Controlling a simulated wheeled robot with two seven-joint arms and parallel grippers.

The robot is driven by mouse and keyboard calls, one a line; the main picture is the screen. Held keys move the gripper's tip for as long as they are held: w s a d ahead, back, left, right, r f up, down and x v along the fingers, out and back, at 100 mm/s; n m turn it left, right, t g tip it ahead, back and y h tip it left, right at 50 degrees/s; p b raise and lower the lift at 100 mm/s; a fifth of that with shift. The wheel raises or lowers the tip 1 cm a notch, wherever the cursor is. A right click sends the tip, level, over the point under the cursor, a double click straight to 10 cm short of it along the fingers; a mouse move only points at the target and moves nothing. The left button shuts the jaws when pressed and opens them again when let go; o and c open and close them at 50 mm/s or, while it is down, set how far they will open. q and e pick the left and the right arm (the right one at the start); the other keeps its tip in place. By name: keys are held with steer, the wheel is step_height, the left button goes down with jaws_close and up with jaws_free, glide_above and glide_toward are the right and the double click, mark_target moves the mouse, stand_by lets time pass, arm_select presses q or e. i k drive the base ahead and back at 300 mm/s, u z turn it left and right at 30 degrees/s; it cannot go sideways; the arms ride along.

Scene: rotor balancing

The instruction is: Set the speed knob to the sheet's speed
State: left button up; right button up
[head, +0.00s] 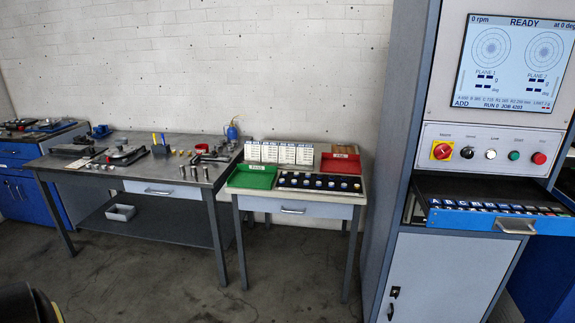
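The control panel (480,140) of the grey machine cabinet is at the right in the head view. It carries a round black knob (467,153) with a light mark, between a red switch on a yellow plate (442,151) and a small pale-centred control (491,154). The labels above are too small to read, so I cannot tell for sure which one is the speed knob. The screen (515,62) above reads "0 rpm", "READY" and "RUN 0 JOB 4203". No sheet with a readable speed shows.
A green button (514,155) and a red button (539,158) sit right of the knob. An open blue-fronted drawer (470,219) juts out below the panel. A small table (300,198) holds trays and white cards (285,152). A workbench (100,172) stands left. The floor in front is clear.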

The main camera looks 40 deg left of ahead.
mark_target(467, 153)
steer(key=u, duration=1.65)
steer(key=i, duration=2)
steer(key=z, duration=0.35)
steer(key=i, duration=0.65)
steer(key=z, duration=0.3)
